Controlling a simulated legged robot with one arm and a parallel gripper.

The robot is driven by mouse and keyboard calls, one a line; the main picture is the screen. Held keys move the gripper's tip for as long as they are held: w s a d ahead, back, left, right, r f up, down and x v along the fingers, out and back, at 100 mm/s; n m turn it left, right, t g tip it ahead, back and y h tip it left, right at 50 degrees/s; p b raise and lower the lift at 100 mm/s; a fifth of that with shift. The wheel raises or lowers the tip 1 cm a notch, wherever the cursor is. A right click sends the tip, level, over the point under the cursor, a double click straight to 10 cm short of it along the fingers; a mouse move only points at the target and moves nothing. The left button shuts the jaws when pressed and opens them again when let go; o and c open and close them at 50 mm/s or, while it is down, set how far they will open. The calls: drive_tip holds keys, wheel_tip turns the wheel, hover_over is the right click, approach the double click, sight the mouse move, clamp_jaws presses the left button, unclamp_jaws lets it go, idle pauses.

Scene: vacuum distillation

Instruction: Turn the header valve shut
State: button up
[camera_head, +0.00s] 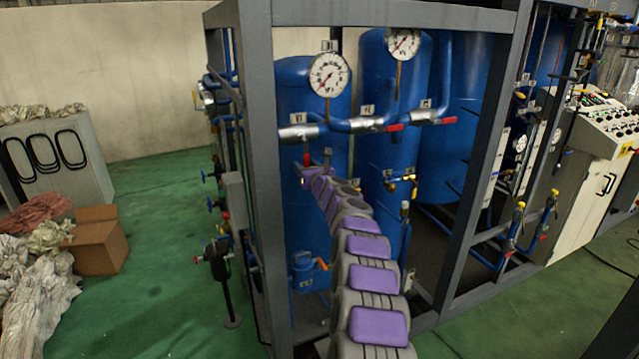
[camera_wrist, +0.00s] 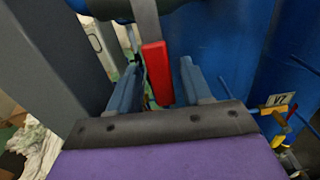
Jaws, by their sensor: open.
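The leftmost valve (camera_head: 298,132) on the blue header pipe has a red lever (camera_head: 306,158) pointing down. In the wrist view the red lever (camera_wrist: 157,72) hangs upright between the two fingers of my gripper (camera_wrist: 155,75). My gripper is open, with a gap visible on the right side of the lever; the lever looks closer to the left finger. In the head view my gripper (camera_head: 315,167) is at the lever, just below the valve, and my arm partly hides the pipework behind it.
Two more header valves have red levers (camera_head: 393,127) and (camera_head: 449,120) pointing sideways. Gauges (camera_head: 329,75) stand above the pipe. A dark frame post (camera_head: 262,180) stands close left of my gripper. Blue tanks (camera_head: 385,80) are behind. A tag (camera_wrist: 277,100) and yellow handle show right in the wrist view.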

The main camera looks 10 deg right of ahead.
drive_tip(key=b+v, duration=0.7)
drive_tip(key=v, duration=0.9)
drive_tip(key=shift+s, duration=0.35)
drive_tip(key=shift+f, duration=0.1)
idle(0.4)
